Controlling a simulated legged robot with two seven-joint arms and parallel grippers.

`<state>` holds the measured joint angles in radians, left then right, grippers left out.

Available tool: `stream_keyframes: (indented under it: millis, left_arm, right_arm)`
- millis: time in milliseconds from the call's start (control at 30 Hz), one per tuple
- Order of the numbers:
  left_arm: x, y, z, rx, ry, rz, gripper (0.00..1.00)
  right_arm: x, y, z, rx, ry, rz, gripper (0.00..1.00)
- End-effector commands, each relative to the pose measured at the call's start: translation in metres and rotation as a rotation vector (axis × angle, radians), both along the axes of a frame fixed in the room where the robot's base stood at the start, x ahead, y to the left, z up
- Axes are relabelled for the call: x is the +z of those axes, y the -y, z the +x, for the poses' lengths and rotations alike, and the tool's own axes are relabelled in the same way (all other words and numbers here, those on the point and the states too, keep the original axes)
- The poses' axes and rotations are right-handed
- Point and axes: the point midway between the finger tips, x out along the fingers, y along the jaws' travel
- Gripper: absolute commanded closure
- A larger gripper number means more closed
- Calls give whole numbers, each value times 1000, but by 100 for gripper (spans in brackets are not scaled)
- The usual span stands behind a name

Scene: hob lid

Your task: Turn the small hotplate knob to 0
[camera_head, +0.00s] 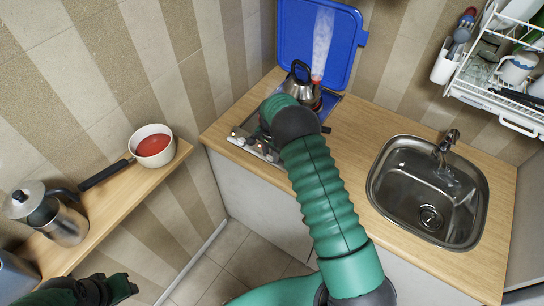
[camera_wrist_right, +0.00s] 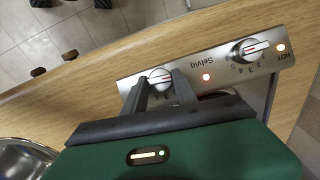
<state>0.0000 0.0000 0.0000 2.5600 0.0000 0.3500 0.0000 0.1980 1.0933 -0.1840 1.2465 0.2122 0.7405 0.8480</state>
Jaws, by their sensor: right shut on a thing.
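The hob's steel control panel (camera_wrist_right: 215,68) carries two round knobs with red marks in the right wrist view. My right gripper (camera_wrist_right: 160,82) is shut on one knob (camera_wrist_right: 161,77), the one nearer the sink. Its fingers cover part of the dial there. The other knob (camera_wrist_right: 250,48) stands free, near the "HOT" mark. I cannot tell from the label which knob is the small hotplate's. In the head view the hob (camera_head: 250,146) is largely hidden behind my right arm. My left gripper (camera_head: 118,289) is at the lower left, away from the hob; its jaws are unclear.
A kettle (camera_head: 301,84) stands on the hob with steam rising before the raised blue lid (camera_head: 290,35). A red light (camera_wrist_right: 206,77) and the HOT light (camera_wrist_right: 281,47) glow. The sink (camera_head: 405,170) is to the right. A saucepan (camera_head: 152,146) sits on the left shelf.

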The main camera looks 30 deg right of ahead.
Motion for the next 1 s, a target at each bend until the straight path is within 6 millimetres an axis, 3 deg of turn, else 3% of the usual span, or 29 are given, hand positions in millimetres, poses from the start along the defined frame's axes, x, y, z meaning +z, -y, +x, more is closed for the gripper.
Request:
stream_keyframes:
  millis: [300,767,800,933,1000]
  left_arm:
    - [-10,0,0,0,0,0,64]
    - [-10,0,0,0,0,0,64]
    - [-10,0,0,0,0,0,64]
    - [-10,0,0,0,0,0,64]
    - [-10,0,0,0,0,0,64]
  right_arm:
    - [-1,-6,2,102,-51,-13,100]
    - [0,-6,1,114,-59,-15,100]
    - [0,-6,1,114,-58,-15,61]
    - [0,-5,1,113,-58,-18,45]
    - [0,-3,1,112,-58,-18,45]
